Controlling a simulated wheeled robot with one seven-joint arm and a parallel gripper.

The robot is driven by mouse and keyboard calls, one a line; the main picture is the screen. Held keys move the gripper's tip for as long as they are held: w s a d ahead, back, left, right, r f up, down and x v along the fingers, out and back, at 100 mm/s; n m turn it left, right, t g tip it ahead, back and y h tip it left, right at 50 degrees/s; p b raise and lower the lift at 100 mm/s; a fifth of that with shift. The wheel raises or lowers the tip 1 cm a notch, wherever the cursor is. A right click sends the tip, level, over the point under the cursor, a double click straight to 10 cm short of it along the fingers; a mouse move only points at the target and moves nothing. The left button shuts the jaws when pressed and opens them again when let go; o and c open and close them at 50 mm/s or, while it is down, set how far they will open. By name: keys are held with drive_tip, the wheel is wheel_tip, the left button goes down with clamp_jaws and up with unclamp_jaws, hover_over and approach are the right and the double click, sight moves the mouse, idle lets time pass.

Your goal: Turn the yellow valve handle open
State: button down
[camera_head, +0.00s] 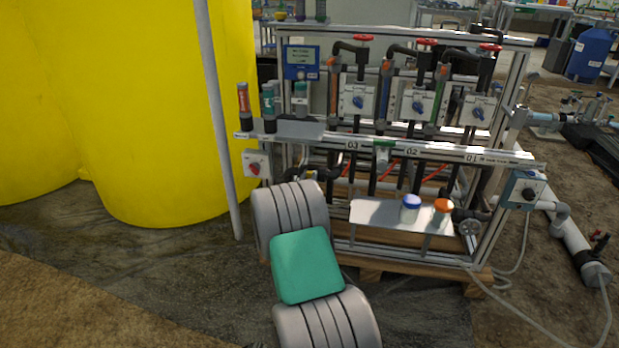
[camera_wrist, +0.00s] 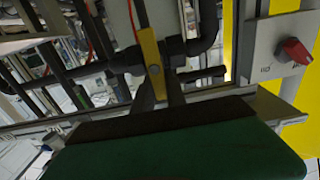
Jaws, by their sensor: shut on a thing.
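The yellow valve handle (camera_wrist: 150,52) shows in the wrist view, in front of a black pipe (camera_wrist: 120,62). It runs roughly up and down in the picture, crosswise to the pipe. My gripper (camera_wrist: 159,76) is at the lower part of the handle, with its dark fingers closed about it. The valve body behind the handle is mostly hidden. In the head view my grey and green arm reaches toward the lower left of the skid and hides the handle and my gripper.
A red rotary knob on a grey box (camera_wrist: 294,50) is right of the handle in the wrist view. In the head view, a shelf (camera_head: 375,214) holds blue-lidded (camera_head: 410,208) and orange-lidded (camera_head: 442,212) jars. A large yellow tank (camera_head: 130,110) and a grey post (camera_head: 217,115) stand left.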

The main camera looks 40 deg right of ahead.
idle(0.6)
drive_tip(key=shift+w+a+f+n+p, duration=0.4)
drive_tip(key=shift+n+p, duration=0.4)
drive_tip(key=shift+n, duration=2.2)
drive_tip(key=shift+w+a+f+n+p, duration=0.25)
drive_tip(key=shift+f+n+p, duration=0.45)
drive_tip(key=shift+n, duration=2.3)
drive_tip(key=shift+w+a+f+n+p, duration=0.3)
drive_tip(key=shift+n+p, duration=0.65)
drive_tip(key=shift+n, duration=2.05)
drive_tip(key=shift+w+d, duration=0.1)
drive_tip(key=c, duration=1.4)
unclamp_jaws()
drive_tip(key=shift+o, duration=0.2)
